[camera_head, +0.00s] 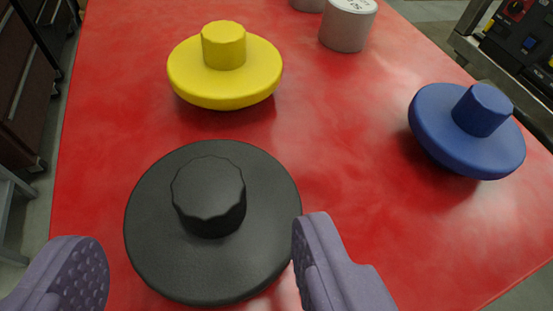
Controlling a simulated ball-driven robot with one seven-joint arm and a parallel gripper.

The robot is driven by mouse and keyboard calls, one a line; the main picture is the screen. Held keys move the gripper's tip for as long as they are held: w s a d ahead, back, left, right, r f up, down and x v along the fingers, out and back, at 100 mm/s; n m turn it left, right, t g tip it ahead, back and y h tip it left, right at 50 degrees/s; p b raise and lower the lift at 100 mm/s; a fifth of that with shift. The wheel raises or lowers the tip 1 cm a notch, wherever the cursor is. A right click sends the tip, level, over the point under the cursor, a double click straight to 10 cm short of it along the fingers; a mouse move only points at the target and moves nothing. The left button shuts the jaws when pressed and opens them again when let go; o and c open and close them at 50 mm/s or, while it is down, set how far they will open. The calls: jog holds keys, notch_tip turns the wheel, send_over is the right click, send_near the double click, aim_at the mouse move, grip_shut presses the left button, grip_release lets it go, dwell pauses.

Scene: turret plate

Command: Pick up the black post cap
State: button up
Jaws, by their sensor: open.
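The black post cap (150,232) is a wide round disc with a raised, ridged knob on top. It lies at the lower left of the red table in the head camera view. My gripper (205,270) is open, with its two purple fingers apart at the bottom of the view. The left finger is to the lower left of the cap and the right finger is by its lower right edge. The knob shows between and beyond the fingertips, with nothing held. Whether the right finger touches the disc, I cannot tell.
A yellow cap (225,85) lies beyond the black one, and a blue cap (440,125) lies tilted at the right. A grey cylinder (346,30) stands at the back, with another partly cut off beside it. The red table (345,130) is bare between the caps.

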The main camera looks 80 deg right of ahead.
aim_at(207, 195)
jog(key=b+x, duration=0.1)
jog(key=x, duration=0.1)
jog(key=b+x, duration=0.1)
jog(key=x, duration=0.1)
jog(key=shift+f, duration=0.35)
jog(key=shift+w+d+f+b, duration=0.1)
jog(key=shift+w+d+b, duration=0.2)
jog(key=shift+d, duration=0.2)
grip_shut()
